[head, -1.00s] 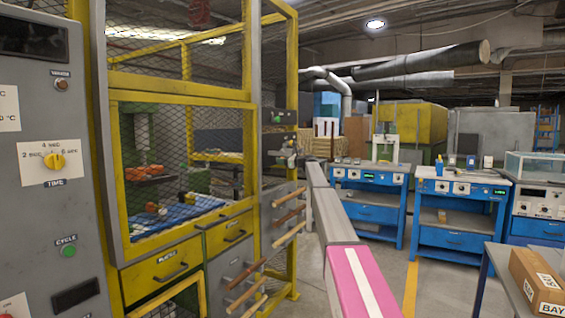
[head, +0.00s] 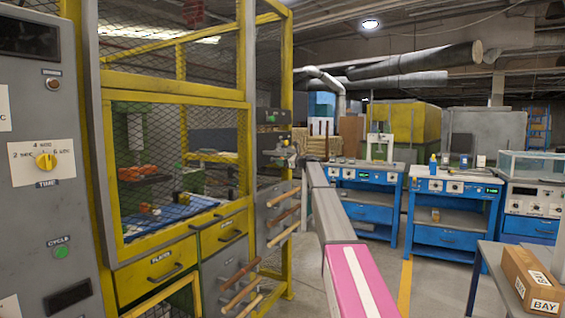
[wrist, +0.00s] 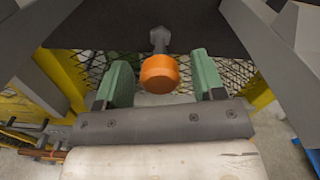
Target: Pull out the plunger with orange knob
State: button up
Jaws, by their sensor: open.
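The orange knob (wrist: 159,74) shows in the wrist view at the end of a short grey plunger shaft (wrist: 158,40), which comes out of a dark grey surface. My gripper (wrist: 163,72) is open, with one green-padded finger on each side of the knob. In the head view, my arm reaches to the grey panel on the yellow cage's right post, where the knob is too small to make out clearly.
The yellow mesh cage (head: 175,87) stands at the left, with drawers below. Wooden-handled bars (head: 284,212) stick out under the panel, close to my arm. Blue workbenches (head: 445,215) stand at the right. A cardboard box (head: 533,280) lies on a grey table.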

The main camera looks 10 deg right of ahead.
jog(key=v, duration=1)
jog(key=shift+s+d, duration=0.25)
jog(key=shift+d, duration=0.05)
jog(key=s+a+f+n+g+h, duration=0.2)
jog(key=s+a+f+n, duration=0.15)
jog(key=s+f, duration=0.75)
jog(key=s+a+f+n+g+h, duration=0.25)
jog(key=s+a+f, duration=0.25)
jog(key=s+f, duration=0.7)
jog(key=s+a+f+n+g+h, duration=0.15)
jog(key=s+a+f+n, duration=0.25)
jog(key=s+f, duration=0.7)
jog(key=s+f+n+g+h, duration=0.1)
jog(key=s+f+n+h, duration=0.2)
jog(key=s+f, duration=0.3)
jog(key=s+f+n+g+h, duration=0.2)
jog(key=s+f+n, duration=0.3)
jog(key=s, duration=1.2)
jog(key=s+f+n+g+h, duration=0.1)
jog(key=s+f+n+h, duration=0.2)
jog(key=s+f, duration=0.4)
jog(key=s+d+n, duration=0.1)
jog(key=s, duration=0.3)
jog(key=shift+s+f+g+h, duration=0.3)
jog(key=shift+s+f, duration=0.1)
